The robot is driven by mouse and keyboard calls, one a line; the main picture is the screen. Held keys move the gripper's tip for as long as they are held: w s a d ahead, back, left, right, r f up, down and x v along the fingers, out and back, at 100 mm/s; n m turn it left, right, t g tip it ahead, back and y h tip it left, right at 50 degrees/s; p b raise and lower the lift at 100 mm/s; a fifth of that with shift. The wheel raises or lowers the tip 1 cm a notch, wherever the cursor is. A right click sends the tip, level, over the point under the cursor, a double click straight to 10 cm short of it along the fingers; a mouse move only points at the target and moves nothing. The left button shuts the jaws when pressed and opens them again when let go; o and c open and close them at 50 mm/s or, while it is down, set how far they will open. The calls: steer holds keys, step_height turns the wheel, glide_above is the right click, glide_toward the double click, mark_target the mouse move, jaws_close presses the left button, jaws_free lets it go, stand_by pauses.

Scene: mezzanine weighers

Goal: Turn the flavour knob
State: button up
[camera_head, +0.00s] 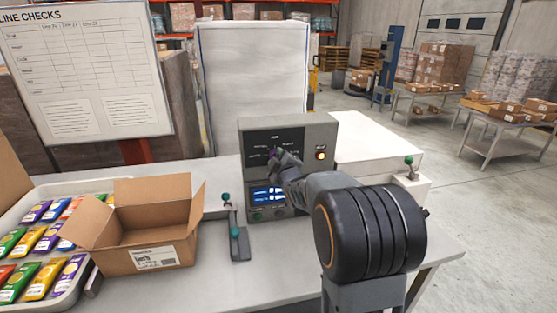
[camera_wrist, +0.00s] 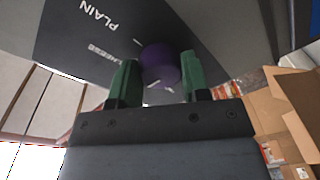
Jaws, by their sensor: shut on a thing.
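The purple flavour knob (camera_wrist: 161,62) sits on a dark panel face with the word "PLAIN" printed beside it in the wrist view. In the head view, only a small purple bit of it shows (camera_head: 272,153), and my gripper covers the rest. My gripper (camera_wrist: 160,72) has its two green-tipped fingers on either side of the knob and is shut on it. The knob belongs to a grey control box (camera_head: 245,140) on the bench. The knob's pointer setting cannot be made out clearly.
The box has a lit amber button (camera_head: 320,156) and a blue screen (camera_head: 267,193). A green-knobbed lever unit (camera_head: 238,245) stands before it to the left. An open carton (camera_head: 150,240) and a tray of colourful packets (camera_head: 75,289) lie further left.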

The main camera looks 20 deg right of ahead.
steer(key=shift+f+b, duration=0.1)
steer(key=shift+b, duration=0.2)
steer(key=shift+a+m+h+b, duration=0.1)
steer(key=shift+m+h+b, duration=0.3)
steer(key=shift+m+b, duration=3.9)
steer(key=shift+m+t, duration=0.3)
steer(key=shift+m, duration=0.1)
steer(key=o, duration=0.9)
steer(key=s, duration=0.4)
steer(key=s+a, duration=0.1)
steer(key=s, duration=0.4)
steer(key=s+a+f+b, duration=0.1)
steer(key=s, duration=0.3)
steer(key=shift+s, duration=0.35)
